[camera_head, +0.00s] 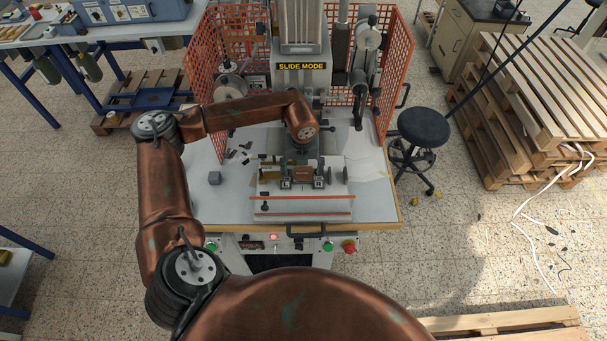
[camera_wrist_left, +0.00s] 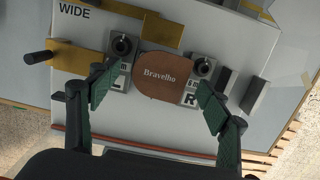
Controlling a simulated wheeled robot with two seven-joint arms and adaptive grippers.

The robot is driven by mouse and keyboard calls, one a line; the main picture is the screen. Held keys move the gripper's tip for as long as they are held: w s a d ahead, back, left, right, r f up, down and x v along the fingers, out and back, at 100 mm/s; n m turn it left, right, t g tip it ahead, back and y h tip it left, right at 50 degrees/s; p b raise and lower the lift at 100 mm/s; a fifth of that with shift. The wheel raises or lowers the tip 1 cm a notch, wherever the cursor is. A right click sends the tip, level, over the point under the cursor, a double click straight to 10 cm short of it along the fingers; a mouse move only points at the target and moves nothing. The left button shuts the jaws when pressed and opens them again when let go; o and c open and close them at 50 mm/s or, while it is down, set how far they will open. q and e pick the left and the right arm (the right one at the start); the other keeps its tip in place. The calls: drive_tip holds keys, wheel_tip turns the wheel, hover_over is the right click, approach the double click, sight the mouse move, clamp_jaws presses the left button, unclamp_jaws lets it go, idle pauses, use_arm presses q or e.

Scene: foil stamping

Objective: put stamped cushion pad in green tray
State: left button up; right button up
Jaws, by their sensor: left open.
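The stamped cushion pad (camera_wrist_left: 160,76) is a brown piece with rounded edges and the word "Bravelho" on it. It lies on the machine's light plate between two clamps marked L and R. It also shows small in the head view (camera_head: 302,172). My left gripper (camera_wrist_left: 157,92) is open, with its green-padded fingers on either side of the pad and a gap to each side. In the head view my left gripper (camera_head: 302,183) is over the fixture. I cannot tell whether the fingertips touch the plate. My right gripper and a green tray are not visible.
The stamping machine (camera_head: 303,67) stands behind the fixture, between orange mesh guards (camera_head: 232,50). A black stool (camera_head: 424,127) and stacked pallets (camera_head: 540,90) stand right. Blue workbenches are at left.

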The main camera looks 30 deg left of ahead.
use_arm(q)
drive_tip(key=shift+c, duration=0.3)
drive_tip(key=c, duration=0.8)
drive_tip(key=shift+o, duration=0.2)
